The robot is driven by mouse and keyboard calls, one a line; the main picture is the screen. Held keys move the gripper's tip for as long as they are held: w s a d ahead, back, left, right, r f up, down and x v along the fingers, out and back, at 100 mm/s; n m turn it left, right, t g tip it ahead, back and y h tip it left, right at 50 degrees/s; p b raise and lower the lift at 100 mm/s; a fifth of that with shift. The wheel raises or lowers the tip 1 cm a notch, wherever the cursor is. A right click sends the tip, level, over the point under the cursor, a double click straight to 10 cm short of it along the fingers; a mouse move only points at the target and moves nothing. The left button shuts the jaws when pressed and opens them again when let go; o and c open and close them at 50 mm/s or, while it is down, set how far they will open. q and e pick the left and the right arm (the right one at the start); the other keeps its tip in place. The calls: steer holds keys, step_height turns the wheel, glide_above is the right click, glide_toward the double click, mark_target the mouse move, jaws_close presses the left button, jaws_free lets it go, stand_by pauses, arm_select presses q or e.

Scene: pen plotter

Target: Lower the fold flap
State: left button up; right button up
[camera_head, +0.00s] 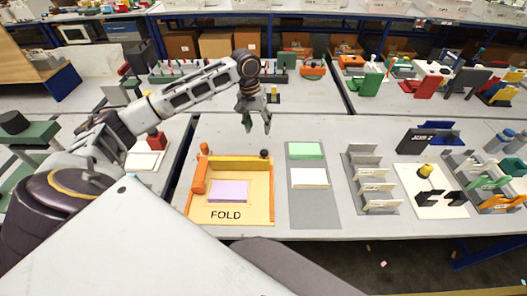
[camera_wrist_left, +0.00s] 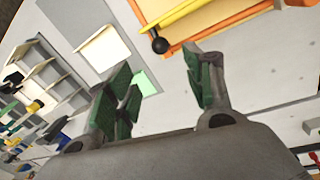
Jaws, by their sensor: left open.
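The fold station (camera_head: 262,212) is a yellow board with orange edges and the word FOLD at its front. A lilac sheet (camera_head: 229,190) lies on it. The yellow fold flap (camera_head: 230,163) is a raised bar across the board's back, with a black ball knob (camera_head: 264,153) at its right end. My left gripper (camera_head: 257,122) is open and empty, above and behind the knob, apart from it. In the left wrist view the knob (camera_wrist_left: 159,45) and part of the flap (camera_wrist_left: 190,17) show beyond the open green-padded fingers. My right gripper is not in view.
A grey mat (camera_head: 313,208) with a green pad (camera_head: 306,150) and a white pad (camera_head: 309,178) lies right of the station. A grey rack (camera_head: 372,181) stands further right. An orange post (camera_head: 204,149) stands at the station's back left. Bare table lies behind the station.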

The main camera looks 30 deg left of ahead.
mark_target(263, 150)
arm_select(q)
steer(key=shift+f, duration=0.1)
steer(key=shift+w+d+f, duration=0.1)
steer(key=shift+d+f, duration=0.25)
steer(key=shift+f, duration=1.9)
steer(key=shift+w+d+f, duration=0.1)
steer(key=shift+d+f, duration=0.2)
steer(key=shift+f, duration=1.9)
steer(key=shift+w+d+f, duration=0.1)
steer(key=shift+d+f, duration=0.25)
steer(key=shift+f, duration=1.9)
steer(key=shift+c, duration=0.2)
jaws_close()
